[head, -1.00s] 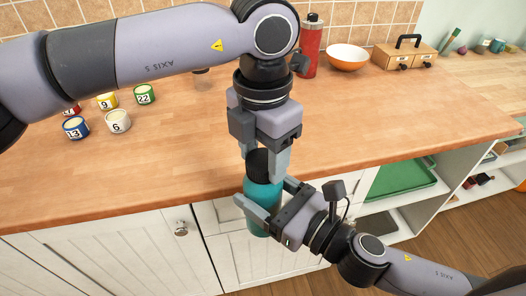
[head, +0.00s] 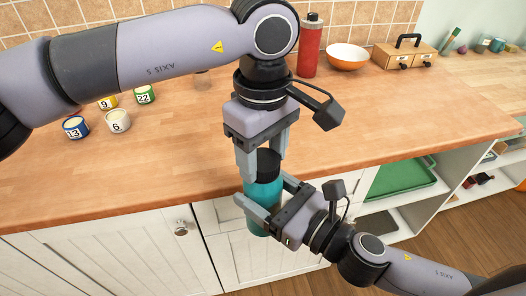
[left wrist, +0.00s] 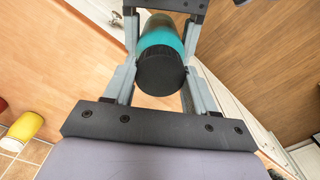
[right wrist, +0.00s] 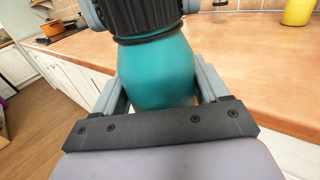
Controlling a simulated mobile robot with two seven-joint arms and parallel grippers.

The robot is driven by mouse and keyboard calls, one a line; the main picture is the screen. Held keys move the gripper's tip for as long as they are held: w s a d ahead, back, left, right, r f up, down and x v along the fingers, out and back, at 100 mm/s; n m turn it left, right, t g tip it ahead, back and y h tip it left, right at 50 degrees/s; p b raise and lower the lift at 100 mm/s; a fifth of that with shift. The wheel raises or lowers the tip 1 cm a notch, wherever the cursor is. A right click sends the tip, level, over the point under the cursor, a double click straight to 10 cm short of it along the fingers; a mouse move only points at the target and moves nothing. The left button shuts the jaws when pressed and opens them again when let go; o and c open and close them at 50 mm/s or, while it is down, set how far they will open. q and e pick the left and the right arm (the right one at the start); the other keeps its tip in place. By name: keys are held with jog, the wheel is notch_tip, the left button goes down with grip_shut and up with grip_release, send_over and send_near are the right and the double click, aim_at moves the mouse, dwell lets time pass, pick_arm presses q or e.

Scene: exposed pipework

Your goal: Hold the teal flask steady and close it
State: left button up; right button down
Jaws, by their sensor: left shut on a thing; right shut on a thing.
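The teal flask (head: 262,224) stands upright in front of the counter's edge, held in the air. Its black lid (head: 268,164) sits on top, in line with the body. My left gripper (head: 262,168) comes from above and is shut on the lid, one finger on each side. The left wrist view shows the round lid (left wrist: 160,75) between the fingers with the teal body beyond. My right gripper (head: 264,192) is shut around the flask's body from the lower right. The right wrist view shows the teal body (right wrist: 157,75) between its fingers, with the dark lid above. Any gap under the lid cannot be told.
The wooden counter (head: 380,120) lies behind the flask, above white cabinets (head: 110,255). Numbered cups (head: 117,121) stand at the back left. A red bottle (head: 310,48), an orange bowl (head: 347,57) and a wooden box (head: 403,54) stand at the back.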

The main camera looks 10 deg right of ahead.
pick_arm(q)
jog(key=o, duration=1.3)
jog(key=shift+c, duration=0.2)
notch_tip(320, 180, up, 12)
jog(key=shift+w, duration=0.1)
